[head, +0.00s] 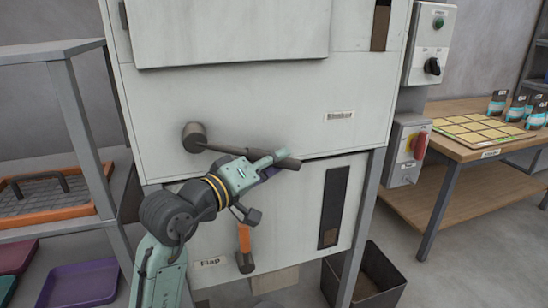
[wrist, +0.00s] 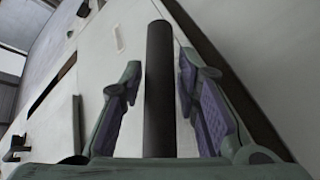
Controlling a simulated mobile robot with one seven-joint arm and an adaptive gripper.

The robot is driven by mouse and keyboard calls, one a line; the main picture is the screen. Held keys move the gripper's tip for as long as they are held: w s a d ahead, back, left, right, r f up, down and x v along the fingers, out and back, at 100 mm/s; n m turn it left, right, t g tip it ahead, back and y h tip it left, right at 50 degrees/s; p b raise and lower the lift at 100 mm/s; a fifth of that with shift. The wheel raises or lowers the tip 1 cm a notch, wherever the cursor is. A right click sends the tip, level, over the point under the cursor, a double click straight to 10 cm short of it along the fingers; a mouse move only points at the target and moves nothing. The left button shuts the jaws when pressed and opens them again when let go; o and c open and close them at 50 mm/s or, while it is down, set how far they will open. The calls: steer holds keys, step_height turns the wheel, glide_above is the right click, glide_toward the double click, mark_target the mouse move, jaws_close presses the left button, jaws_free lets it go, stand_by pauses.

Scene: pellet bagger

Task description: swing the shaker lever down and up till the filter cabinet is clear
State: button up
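The shaker lever (head: 222,149) is a dark bar running from a round hub (head: 194,136) on the grey filter cabinet (head: 250,95) to the right and slightly down. A label that seems to read "Shaker" (head: 339,115) is above and right of its end. My gripper (head: 270,165) is at the lever's outer part. In the wrist view the dark lever grip (wrist: 160,90) lies between my two purple-padded fingers (wrist: 160,68), with a narrow gap on each side. The fingers are open around it. My gripper hides part of the lever in the head view.
Below hangs an orange-handled lever (head: 244,238) beside a "Flap" label (head: 210,262). A dark sight window (head: 333,207) is in the lower panel. A black bin (head: 375,275) stands on the floor. A red switch (head: 418,145) and a wooden table (head: 455,150) are at right.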

steer(key=shift+c, duration=0.2)
jaws_close()
stand_by(0.6)
